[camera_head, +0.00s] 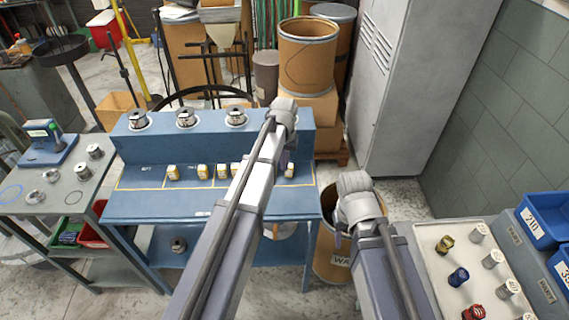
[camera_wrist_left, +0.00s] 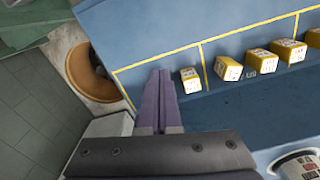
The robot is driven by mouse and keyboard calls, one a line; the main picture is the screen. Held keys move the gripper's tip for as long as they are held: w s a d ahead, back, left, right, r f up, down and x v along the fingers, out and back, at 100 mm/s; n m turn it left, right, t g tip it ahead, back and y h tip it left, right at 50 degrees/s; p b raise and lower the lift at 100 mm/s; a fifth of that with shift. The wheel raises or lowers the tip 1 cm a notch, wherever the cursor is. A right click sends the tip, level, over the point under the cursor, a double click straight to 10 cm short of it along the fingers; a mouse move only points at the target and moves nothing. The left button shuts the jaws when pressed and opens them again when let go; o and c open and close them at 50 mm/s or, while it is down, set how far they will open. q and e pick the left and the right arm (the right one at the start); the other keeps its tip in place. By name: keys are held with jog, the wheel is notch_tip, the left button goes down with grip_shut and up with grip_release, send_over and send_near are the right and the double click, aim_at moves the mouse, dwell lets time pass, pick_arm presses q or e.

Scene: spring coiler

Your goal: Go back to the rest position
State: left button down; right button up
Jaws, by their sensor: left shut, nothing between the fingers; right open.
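My left arm reaches over the blue bench (camera_head: 140,208). My left gripper (camera_head: 284,158) hangs near the bench's right end, mostly behind its wrist. In the left wrist view its purple fingers (camera_wrist_left: 159,74) are together and empty, over the blue surface beside a yellow-and-white block (camera_wrist_left: 190,79). My right gripper (camera_head: 338,241) points down beside the cardboard drum (camera_head: 335,265) marked "WA…", between bench and right table; its fingers are mostly hidden by my wrist, and I see nothing held.
Several yellow-and-white blocks (camera_head: 203,171) stand along the bench. Metal spindles (camera_head: 186,117) sit on its raised back ledge. A grey table (camera_head: 60,190) is at left. At right, a white tray (camera_head: 428,243) holds several spools, near blue bins (camera_head: 540,220). A grey cabinet (camera_head: 415,80) stands behind.

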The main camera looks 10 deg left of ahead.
pick_arm(q)
jog(key=s+d+m, duration=0.1)
jog(key=s+d, duration=0.2)
jog(key=s, duration=0.5)
jog(key=s+d+r+m, duration=0.1)
jog(key=s+d, duration=0.3)
jog(key=s, duration=0.3)
jog(key=s+d+m+y, duration=0.1)
jog(key=s+d, duration=0.3)
jog(key=s, duration=0.4)
jog(key=shift+s+d+r+m, duration=0.15)
jog(key=shift+s+r+m, duration=0.15)
jog(key=shift+m, duration=0.3)
pick_arm(e)
jog(key=shift+r, duration=0.65)
